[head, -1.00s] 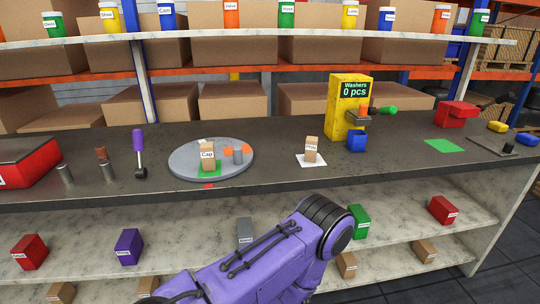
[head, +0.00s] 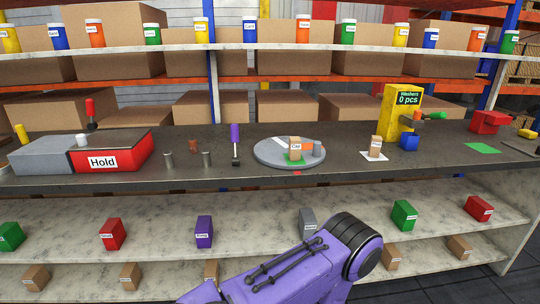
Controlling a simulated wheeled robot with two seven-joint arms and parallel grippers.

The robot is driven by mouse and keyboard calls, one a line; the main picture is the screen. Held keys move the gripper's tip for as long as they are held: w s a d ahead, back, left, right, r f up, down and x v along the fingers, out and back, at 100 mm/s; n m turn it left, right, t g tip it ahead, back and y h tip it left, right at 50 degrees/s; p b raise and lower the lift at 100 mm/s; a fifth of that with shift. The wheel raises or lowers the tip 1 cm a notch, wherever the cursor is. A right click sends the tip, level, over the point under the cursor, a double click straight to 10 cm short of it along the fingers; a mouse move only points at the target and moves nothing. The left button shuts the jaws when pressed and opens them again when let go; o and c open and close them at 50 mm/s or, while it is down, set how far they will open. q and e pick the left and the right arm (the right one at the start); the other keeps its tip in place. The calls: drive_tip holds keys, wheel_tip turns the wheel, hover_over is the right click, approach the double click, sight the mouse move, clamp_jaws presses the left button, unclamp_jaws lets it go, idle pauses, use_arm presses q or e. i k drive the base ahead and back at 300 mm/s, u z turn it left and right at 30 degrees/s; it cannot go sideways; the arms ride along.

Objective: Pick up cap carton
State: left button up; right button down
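The cap carton (head: 295,144) is a small brown box with a white "Cap" label. It stands upright on a green square on the grey round turntable (head: 265,153), in the middle of the workbench. A purple arm link of mine crosses the lower middle of the head view, below and in front of the bench. Neither of my grippers is visible, so nothing shows in contact with the carton.
A purple-handled tool (head: 235,142) is to the left, and another carton (head: 376,145) on a white square to the right. A red "Hold" box (head: 108,154) and yellow washer dispenser (head: 395,112) stand farther out.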

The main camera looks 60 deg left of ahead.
sight(295, 143)
drive_tip(key=u, duration=1.1)
